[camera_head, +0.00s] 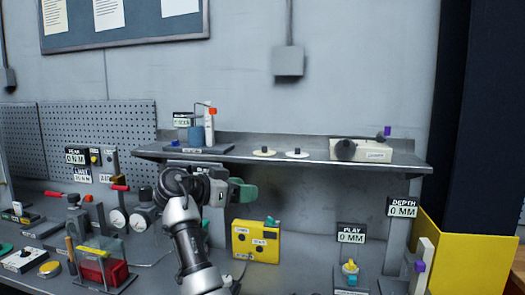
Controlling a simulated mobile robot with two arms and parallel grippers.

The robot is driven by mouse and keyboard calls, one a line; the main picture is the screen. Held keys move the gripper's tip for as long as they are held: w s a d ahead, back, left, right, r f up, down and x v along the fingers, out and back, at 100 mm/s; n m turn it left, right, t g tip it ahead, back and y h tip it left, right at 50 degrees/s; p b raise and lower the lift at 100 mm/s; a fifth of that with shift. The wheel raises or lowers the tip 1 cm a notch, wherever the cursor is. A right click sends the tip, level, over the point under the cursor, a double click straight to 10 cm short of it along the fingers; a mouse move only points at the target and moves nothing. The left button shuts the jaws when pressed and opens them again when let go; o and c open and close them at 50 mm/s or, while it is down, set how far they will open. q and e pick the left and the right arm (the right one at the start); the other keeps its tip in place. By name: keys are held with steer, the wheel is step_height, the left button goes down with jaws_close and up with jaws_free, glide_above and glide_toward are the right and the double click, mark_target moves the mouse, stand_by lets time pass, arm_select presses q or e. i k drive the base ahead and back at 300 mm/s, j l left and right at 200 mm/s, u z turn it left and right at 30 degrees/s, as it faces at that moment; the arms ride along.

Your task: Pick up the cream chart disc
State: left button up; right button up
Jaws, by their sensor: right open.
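The cream chart disc (264,153) lies flat on the grey wall shelf (225,156), near its middle, with a small dark knob or hub on top. A whiter disc (297,154) of similar form lies just to its right. My right gripper (241,193) is open, below the shelf edge and a little left of the cream disc, apart from it. My arm comes up from the bottom centre. The gripper's far side is hidden. My left gripper is not in view.
The shelf also holds a stand with bottles (208,127) at left and a cream box (358,151) at right. Below, a yellow box (255,241) stands on the bench, with gauges and a red box (104,270) to the left. The shelf front by the discs is clear.

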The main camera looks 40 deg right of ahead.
mark_target(264, 153)
steer(key=i+l, duration=1.2)
steer(key=i, duration=0.05)
